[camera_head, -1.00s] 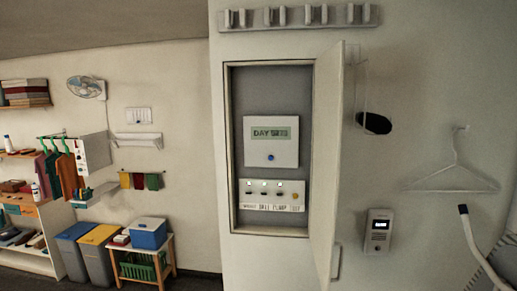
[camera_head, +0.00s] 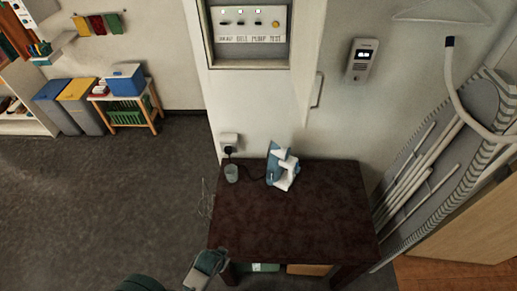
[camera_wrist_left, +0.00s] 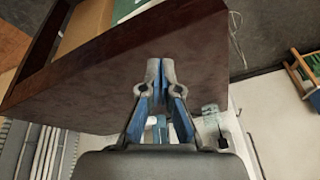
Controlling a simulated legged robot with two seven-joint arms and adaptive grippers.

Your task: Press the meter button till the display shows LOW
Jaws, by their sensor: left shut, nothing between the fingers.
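The display with the word DAY and its blue button are above the current head view. The lower part of the open wall cabinet (camera_head: 300,70) shows, with a white switch panel (camera_head: 245,38) bearing several switches, small lights and a yellow button (camera_head: 276,24). My left gripper (camera_head: 220,254) is low, by the dark table's near left corner, far below the cabinet. In the left wrist view its fingers (camera_wrist_left: 160,75) are shut and empty in front of the table. My right gripper is not in view.
A wall intercom (camera_head: 362,60) hangs at right; an ironing board (camera_head: 450,150) leans there. Floor at left (camera_head: 100,190) is clear.

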